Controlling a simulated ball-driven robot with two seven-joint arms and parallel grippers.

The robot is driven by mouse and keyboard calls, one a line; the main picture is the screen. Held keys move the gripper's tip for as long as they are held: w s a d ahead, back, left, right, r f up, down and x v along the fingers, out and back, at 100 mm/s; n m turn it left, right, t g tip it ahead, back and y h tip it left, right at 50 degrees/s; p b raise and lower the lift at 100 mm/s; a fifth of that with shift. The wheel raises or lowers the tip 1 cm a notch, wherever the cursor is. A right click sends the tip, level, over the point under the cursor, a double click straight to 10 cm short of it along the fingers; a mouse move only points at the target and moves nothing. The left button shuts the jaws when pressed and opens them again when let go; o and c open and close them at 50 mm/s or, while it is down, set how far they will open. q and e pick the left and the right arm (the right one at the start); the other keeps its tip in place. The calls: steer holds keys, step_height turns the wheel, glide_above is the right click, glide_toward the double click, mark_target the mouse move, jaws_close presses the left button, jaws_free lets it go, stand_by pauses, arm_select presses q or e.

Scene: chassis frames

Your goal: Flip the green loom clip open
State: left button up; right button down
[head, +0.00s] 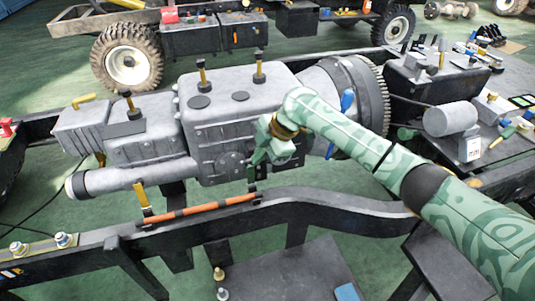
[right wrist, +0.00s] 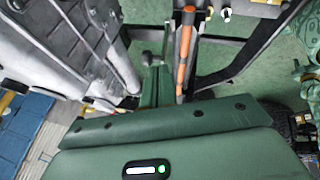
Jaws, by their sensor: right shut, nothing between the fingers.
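An orange loom (head: 200,209) runs along the near dark frame rail, below the grey gearbox. A yellow clip (head: 141,196) stands with its flap raised at the loom's left end; the loom also shows in the right wrist view (right wrist: 183,55). My right gripper (head: 252,176) is shut and empty, pointing down at the loom's right end. Its green fingers (right wrist: 154,86) reach beside the loom in the right wrist view. I cannot tell the green clip apart from my green fingers there; it is hidden or blends in. My left gripper is not in view.
The grey gearbox (head: 222,120) stands close behind my right gripper. The dark frame rail (head: 330,200) runs in front. Bolts (head: 64,240) sit on the rail at left. A bench (head: 500,150) with tools and a cylinder is at right.

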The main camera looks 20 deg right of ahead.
steer(key=shift+w+a+f, duration=0.2)
steer(key=shift+w+f, duration=0.25)
steer(key=shift+w, duration=0.1)
steer(key=shift+r, duration=0.1)
steer(key=shift+w, duration=0.15)
steer(key=shift+w, duration=0.8)
stand_by(0.5)
